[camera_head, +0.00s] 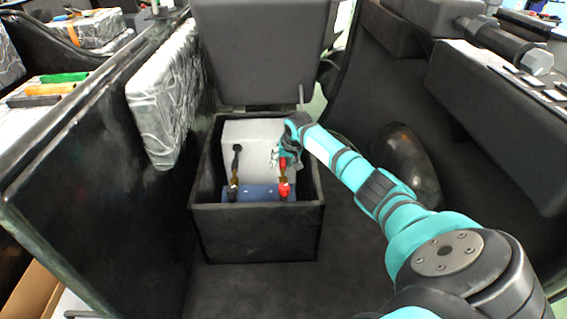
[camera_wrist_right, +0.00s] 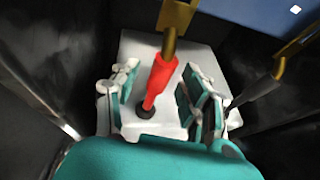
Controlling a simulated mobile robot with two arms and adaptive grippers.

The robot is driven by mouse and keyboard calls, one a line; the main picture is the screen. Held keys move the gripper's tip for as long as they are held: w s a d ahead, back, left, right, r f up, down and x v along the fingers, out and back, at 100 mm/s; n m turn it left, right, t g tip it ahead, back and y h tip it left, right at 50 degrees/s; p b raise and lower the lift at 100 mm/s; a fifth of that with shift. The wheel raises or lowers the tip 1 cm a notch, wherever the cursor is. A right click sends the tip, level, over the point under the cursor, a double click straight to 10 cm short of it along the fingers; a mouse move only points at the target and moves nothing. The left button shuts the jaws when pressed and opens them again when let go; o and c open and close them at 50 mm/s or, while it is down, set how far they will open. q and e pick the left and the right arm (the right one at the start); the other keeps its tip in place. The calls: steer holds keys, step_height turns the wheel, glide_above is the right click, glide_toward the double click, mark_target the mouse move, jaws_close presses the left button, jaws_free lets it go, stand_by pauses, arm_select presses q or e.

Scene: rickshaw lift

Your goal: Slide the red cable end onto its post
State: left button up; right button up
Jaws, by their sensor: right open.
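The red cable end (camera_head: 283,168) stands in the open battery box, its brass lug just above the red post (camera_head: 284,191). I cannot tell whether lug and post touch. In the right wrist view the red sleeve (camera_wrist_right: 160,80) rises from a dark grommet, with the brass lug (camera_wrist_right: 176,24) at the top; the post is not visible there. My right gripper (camera_head: 286,157) reaches into the box from the right. In its wrist view its open fingers (camera_wrist_right: 160,92) stand on either side of the red sleeve, apparently with gaps. My left gripper is not in view.
The black box (camera_head: 255,232) holds a white block (camera_head: 260,133) and a blue battery (camera_head: 258,192). A black cable end (camera_head: 236,163) stands at the left by a black post (camera_head: 232,193). Box walls are close around the gripper. A raised dark panel (camera_head: 258,50) stands behind.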

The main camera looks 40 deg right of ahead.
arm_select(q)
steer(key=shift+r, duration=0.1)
arm_select(e)
jaws_close()
stand_by(0.3)
